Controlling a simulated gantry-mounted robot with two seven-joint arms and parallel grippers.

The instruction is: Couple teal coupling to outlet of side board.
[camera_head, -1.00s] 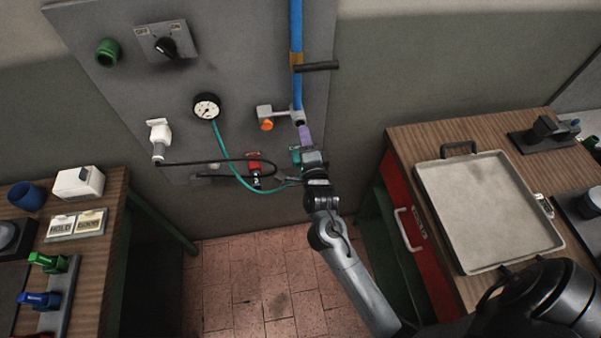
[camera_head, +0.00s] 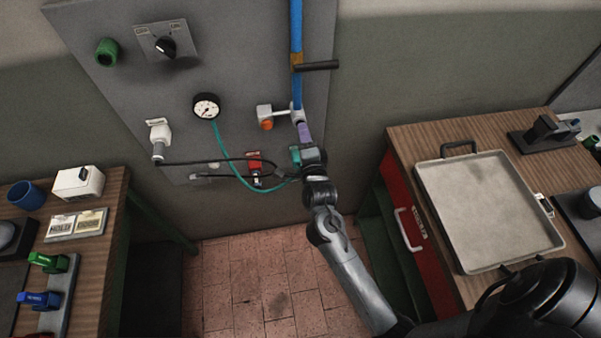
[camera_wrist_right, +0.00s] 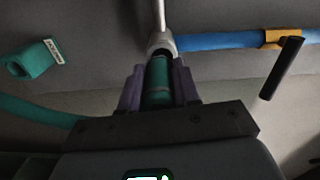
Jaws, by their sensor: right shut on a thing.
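My right gripper (camera_head: 303,129) is at the side board (camera_head: 245,85), just below a grey outlet fitting (camera_head: 297,115) at the foot of the blue pipe. In the right wrist view, its purple fingers (camera_wrist_right: 158,85) are shut around the teal coupling (camera_wrist_right: 158,80). The coupling points at the outlet fitting (camera_wrist_right: 161,43), in line with it and very close. I cannot tell whether they are joined. In the head view the fingers hide the coupling. The teal hose (camera_head: 230,167) runs from the gauge towards my gripper. My left gripper is not in view.
A teal block with a label (camera_wrist_right: 33,60) is on the board beside my gripper. A red valve (camera_head: 254,163), an orange knob (camera_head: 266,124) and a dark handle (camera_head: 316,65) are nearby. Benches stand left and right, the right one with a metal tray (camera_head: 450,215).

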